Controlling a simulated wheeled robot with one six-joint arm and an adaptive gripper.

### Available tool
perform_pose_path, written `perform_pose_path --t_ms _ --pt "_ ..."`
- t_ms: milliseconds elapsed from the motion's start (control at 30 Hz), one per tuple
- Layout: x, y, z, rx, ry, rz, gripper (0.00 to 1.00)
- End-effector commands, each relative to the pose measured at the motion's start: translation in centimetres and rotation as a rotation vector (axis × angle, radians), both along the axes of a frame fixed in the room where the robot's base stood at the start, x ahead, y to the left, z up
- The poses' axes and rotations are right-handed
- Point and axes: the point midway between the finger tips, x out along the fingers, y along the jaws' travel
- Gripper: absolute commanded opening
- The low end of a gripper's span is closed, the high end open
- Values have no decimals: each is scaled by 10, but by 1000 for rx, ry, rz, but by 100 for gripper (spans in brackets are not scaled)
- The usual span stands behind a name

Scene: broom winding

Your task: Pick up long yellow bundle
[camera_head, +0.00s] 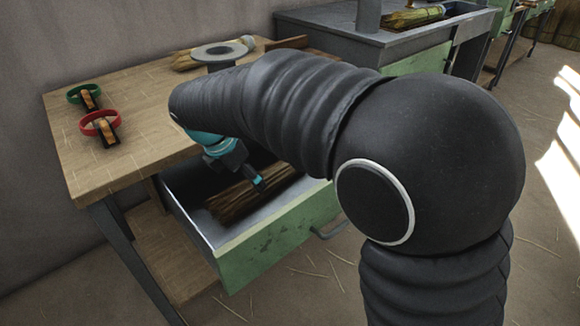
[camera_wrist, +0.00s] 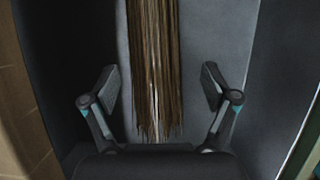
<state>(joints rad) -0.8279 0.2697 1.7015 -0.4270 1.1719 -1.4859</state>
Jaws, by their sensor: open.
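A long yellow-brown bundle of straw (camera_wrist: 155,70) lies in the open drawer (camera_head: 204,228) under the table. In the wrist view it runs from the top edge down to its frayed end, between my fingers. In the head view the bundle (camera_head: 236,201) shows partly, with my arm hiding some of it. My gripper (camera_wrist: 160,90) is open, with one finger on each side of the bundle and a gap on both sides. In the head view my gripper (camera_head: 252,176) is over the drawer, just above the bundle. Whether the fingers reach down beside the bundle cannot be told.
A grey bench (camera_head: 330,35) stands behind. Drawer walls are close around my gripper.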

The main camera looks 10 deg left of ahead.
Motion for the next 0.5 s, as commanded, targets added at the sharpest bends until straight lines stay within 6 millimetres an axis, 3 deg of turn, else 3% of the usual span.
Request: perform_pose_path --t_ms 267,500 --pt "8 -5 -19 0 0 -2 86" --pt "29 -13 -41 -1 1 -4 86"
